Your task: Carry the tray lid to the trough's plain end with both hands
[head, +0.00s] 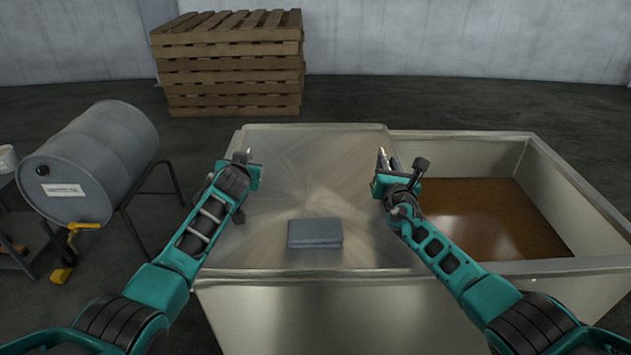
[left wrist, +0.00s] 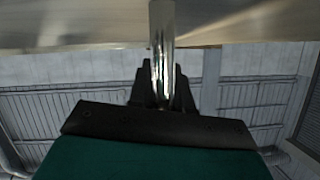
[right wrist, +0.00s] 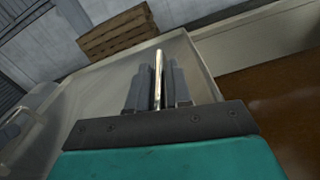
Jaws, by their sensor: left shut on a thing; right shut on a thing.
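The tray lid (head: 313,185) is a broad brushed-metal sheet over the left part of the metal trough (head: 320,310). It also shows in the right wrist view (right wrist: 105,105). My left gripper (head: 247,155) is shut on a shiny upright metal handle (left wrist: 162,45) near the lid's left side. My right gripper (head: 382,160) is shut on a similar slim metal handle (right wrist: 158,75) near the right side. A folded dark grey pad (head: 315,233) lies near the lid's front edge. I cannot tell whether the lid touches the trough rim.
The trough's right part is open, with brown liquid (head: 490,215) inside. A grey drum (head: 100,155) on a stand is at the left, with yellow fittings. A stack of wooden pallets (head: 230,70) stands behind. The floor between pallets and trough is clear.

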